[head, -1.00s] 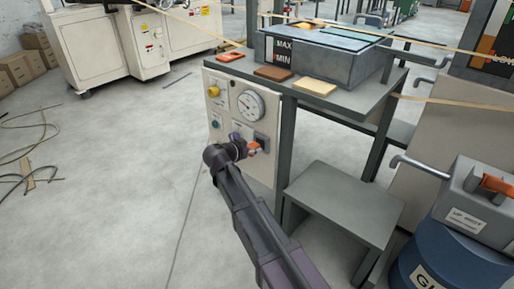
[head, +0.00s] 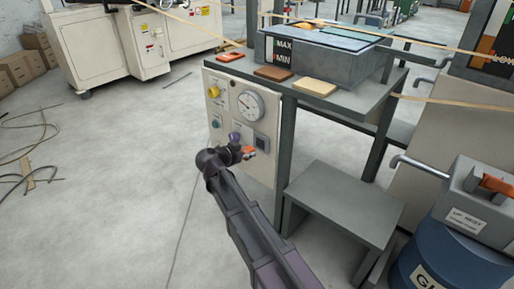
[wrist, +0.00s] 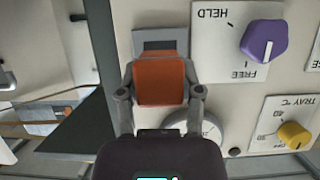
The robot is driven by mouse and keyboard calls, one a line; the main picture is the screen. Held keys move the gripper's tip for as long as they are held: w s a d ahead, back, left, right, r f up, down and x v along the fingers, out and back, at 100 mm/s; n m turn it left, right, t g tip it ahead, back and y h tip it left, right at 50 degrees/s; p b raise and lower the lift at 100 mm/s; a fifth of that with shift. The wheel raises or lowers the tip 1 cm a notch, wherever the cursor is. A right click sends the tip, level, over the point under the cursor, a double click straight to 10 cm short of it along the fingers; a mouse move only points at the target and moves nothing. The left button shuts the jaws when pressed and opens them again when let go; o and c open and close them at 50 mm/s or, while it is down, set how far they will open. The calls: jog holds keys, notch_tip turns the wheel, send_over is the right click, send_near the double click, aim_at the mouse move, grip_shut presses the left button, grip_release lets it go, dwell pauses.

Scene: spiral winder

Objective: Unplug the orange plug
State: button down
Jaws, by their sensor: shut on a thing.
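The orange plug (head: 249,149) is between the fingers of my gripper (head: 245,153), in front of the lower right of the control panel (head: 262,182). In the wrist view the plug (wrist: 160,80) fills the space between the two grey fingers of my gripper (wrist: 161,88), which are shut on its sides. The grey socket (head: 262,141) shows up and right of the plug in the head view. Its dark face (wrist: 153,45) shows past the plug in the wrist view. The plug looks apart from the socket; its prong side is hidden.
A purple knob (wrist: 264,40) marked HELD and FREE sits close to the socket. A yellow knob (wrist: 294,134) and a round gauge (head: 251,104) are also on the panel. A low grey step (head: 345,205) stands to the right. The floor at left is mostly open.

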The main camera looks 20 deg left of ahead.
jog(key=shift+s+a, duration=0.3)
jog(key=shift+s, duration=0.4)
jog(key=shift+r, duration=0.1)
notch_tip(320, 180, up, 50)
jog(key=p, duration=5)
